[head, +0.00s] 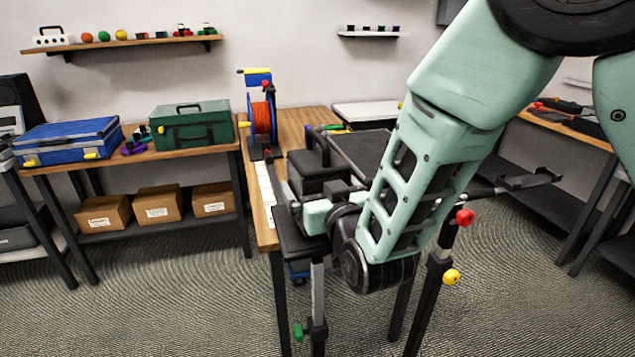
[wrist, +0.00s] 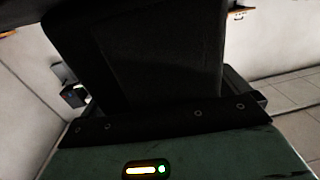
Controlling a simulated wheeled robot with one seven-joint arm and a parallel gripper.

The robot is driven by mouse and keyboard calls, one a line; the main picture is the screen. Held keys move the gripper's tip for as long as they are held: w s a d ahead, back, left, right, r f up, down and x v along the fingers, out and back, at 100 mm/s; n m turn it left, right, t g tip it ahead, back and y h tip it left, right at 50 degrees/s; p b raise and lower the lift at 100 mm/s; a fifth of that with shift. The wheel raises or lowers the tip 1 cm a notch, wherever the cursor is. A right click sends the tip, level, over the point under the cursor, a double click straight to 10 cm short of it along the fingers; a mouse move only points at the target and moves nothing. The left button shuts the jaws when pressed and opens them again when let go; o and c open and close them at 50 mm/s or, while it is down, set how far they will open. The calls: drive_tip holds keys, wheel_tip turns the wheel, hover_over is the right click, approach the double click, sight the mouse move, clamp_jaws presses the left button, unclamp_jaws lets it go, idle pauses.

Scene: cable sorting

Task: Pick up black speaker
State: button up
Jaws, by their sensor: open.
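A black box-like body with a raised handle shape (head: 313,166) stands at the near middle table; I cannot tell for sure that it is the black speaker. My gripper (head: 338,190) is low at the end of my mint arm, close beside this body and partly hidden by my arm. It is open. In the wrist view, a large dark flat-faced shape (wrist: 155,60) fills the middle, just beyond my green and black housing. The fingertips do not show clearly. Another black box with a grey face (head: 18,100) stands at the far left edge, partly cut off.
The wooden table (head: 262,215) carries an orange cable reel (head: 262,115). A green case (head: 190,125) and a blue case (head: 68,140) lie on the left bench. Carpet at front left is clear.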

drive_tip(key=shift+w+a, duration=0.1)
drive_tip(key=shift+w, duration=0.3)
drive_tip(key=c, duration=1.6)
drive_tip(key=shift+r, duration=0.15)
